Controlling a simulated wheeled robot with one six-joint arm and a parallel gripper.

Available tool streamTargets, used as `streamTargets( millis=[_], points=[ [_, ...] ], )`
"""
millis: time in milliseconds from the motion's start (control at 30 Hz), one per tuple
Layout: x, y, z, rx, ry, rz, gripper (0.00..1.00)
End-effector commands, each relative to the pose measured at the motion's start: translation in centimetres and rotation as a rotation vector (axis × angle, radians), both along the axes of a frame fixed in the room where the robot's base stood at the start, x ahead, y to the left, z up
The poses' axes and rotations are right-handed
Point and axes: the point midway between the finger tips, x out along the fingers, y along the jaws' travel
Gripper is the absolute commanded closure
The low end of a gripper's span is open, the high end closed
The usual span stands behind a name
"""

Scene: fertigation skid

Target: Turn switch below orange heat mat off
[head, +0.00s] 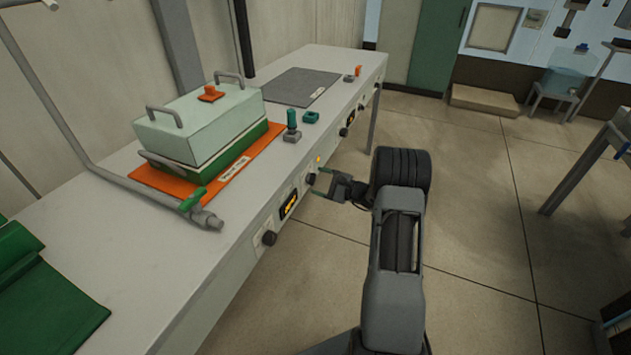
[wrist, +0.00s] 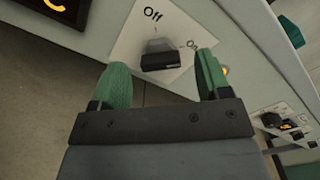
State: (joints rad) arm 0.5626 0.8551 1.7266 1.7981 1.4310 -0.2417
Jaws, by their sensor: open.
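The orange heat mat (head: 262,141) lies on the bench, with a pale green and dark green lidded box on it. Below it, on the bench's front face, is a black switch knob (head: 310,179). In the wrist view the switch (wrist: 160,60) sits on a white plate marked "Off" above it and "On" to its right. I cannot tell for sure which mark it points to. My gripper (head: 322,182) is open at the front face. In the wrist view its green fingertips (wrist: 162,66) stand either side of the switch, with gaps; no grip shows.
A yellow lamp (head: 318,160) glows beside the switch. An orange-lit display (head: 289,205) and another knob (head: 269,238) are further left on the face. A grey mat (head: 300,86) lies further along the bench. A pipe with a green valve handle (head: 193,199) overhangs the bench.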

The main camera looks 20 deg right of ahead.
Motion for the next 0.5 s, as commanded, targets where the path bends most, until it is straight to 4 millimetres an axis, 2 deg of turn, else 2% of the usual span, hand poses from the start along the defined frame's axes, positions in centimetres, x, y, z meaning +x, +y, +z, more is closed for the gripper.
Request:
streamTargets(
  millis=[200, 500],
  points=[
    [1.3, 1.2, 0.0, -0.001, 0.0, 0.001, 0.3],
    [1.6, 1.5, 0.0, 0.0, 0.0, 0.0, 0.3]
  ],
)
